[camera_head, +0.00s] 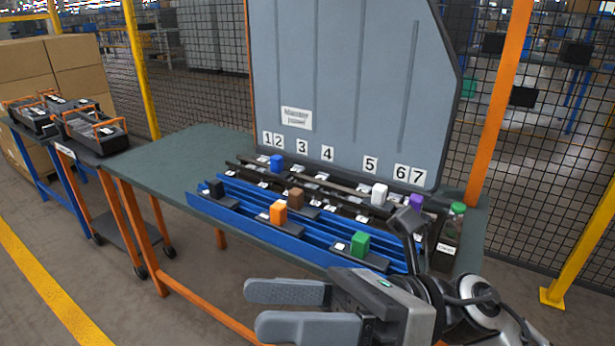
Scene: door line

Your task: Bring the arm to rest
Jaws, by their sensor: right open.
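My right gripper (292,308) is at the lower middle of the head view. Its two grey fingers point left and are apart, with nothing between them. It appears in front of the table's front edge. My right arm (480,305) comes in from the lower right corner. My left gripper is not in view.
A green-topped table (165,160) carries a blue rack (225,203) with black, orange, brown and green blocks. Blue, white and purple blocks stand behind, below a grey numbered panel (345,80).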

